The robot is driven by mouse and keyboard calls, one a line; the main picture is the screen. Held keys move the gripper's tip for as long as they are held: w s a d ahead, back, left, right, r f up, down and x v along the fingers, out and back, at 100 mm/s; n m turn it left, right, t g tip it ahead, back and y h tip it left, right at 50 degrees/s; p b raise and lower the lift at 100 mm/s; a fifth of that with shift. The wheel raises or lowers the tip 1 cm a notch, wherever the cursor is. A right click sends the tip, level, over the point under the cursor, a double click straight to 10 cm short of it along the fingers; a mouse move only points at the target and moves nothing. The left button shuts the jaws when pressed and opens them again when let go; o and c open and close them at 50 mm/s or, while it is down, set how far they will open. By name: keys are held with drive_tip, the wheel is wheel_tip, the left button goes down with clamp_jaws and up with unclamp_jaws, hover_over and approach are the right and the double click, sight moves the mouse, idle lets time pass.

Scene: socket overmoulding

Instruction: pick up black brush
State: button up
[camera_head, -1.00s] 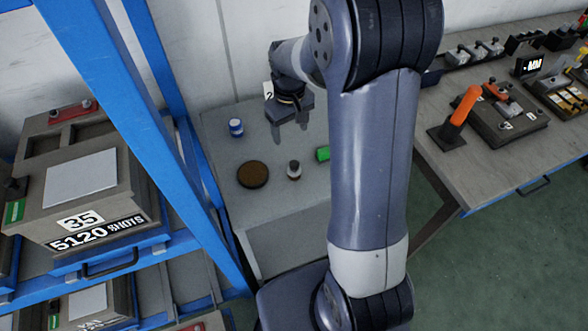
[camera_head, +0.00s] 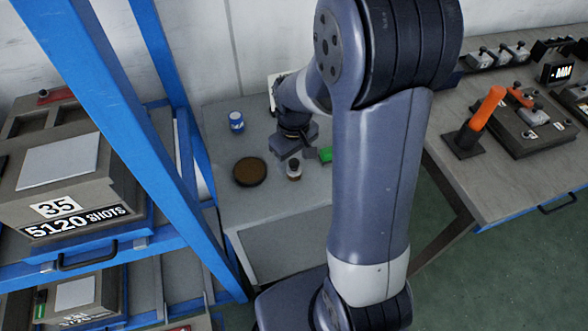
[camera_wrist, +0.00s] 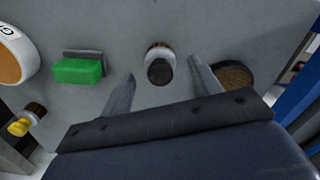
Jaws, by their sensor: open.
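The black brush (camera_head: 294,170) is a short, stubby piece with a black top and a brown and pale lower part. It stands on the grey bench in the head view. In the wrist view the black brush (camera_wrist: 160,72) shows between the two fingers, apart from both. My gripper (camera_head: 298,150) is open and empty, low over the bench and just behind the brush in the head view. In the wrist view my gripper (camera_wrist: 162,66) has one finger to each side of the brush. The height gap is hard to tell.
A green block (camera_head: 325,154) sits close to the right of the gripper. A round brown dish (camera_head: 249,171) lies left of the brush. A blue-white can (camera_head: 236,122) stands behind. A yellow-topped brush (camera_wrist: 28,118) shows in the wrist view. A blue rack (camera_head: 130,90) borders the bench's left side.

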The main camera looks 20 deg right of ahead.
sight(294, 161)
wheel_tip(294, 161, down, 4)
drive_tip(key=shift+s+r, duration=0.1)
drive_tip(key=shift+r, duration=0.05)
drive_tip(key=c, duration=1.1)
drive_tip(key=shift+r, duration=0.1)
wheel_tip(294, 161, up, 10)
drive_tip(key=shift+f+p, duration=0.1)
drive_tip(key=shift+p, duration=0.25)
